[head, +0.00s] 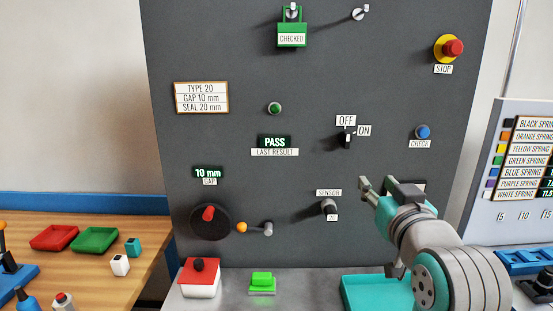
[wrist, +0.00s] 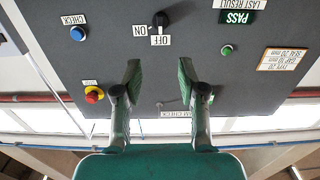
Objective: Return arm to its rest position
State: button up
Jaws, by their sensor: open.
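My gripper (head: 376,188) is at the right of the head view, in front of the lower right part of the grey panel (head: 310,110). Its two fingers are apart with nothing between them. In the wrist view the open fingers (wrist: 159,72) point at the panel, which appears upside down there. The arm hides part of the panel's lower right. The switch (head: 347,138) with OFF and ON labels is above and left of my gripper. The blue CHECK button (head: 422,131) is above and right of it.
A teal tray (head: 365,293) lies below my arm. A wooden table (head: 80,255) with small trays is at left. A spring chart board (head: 515,170) stands at right.

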jog(key=s+f+g, duration=0.1)
jog(key=s+f, duration=0.3)
jog(key=f, duration=0.7)
jog(key=s+f, duration=0.5)
jog(key=f, duration=0.5)
jog(key=s+f+g, duration=0.1)
jog(key=s+f, duration=0.3)
jog(key=f, duration=0.7)
jog(key=s+f, duration=0.4)
jog(key=s, duration=0.4)
jog(key=s+f, duration=0.5)
jog(key=s, duration=0.3)
jog(key=s+g, duration=0.1)
jog(key=s, duration=1.6)
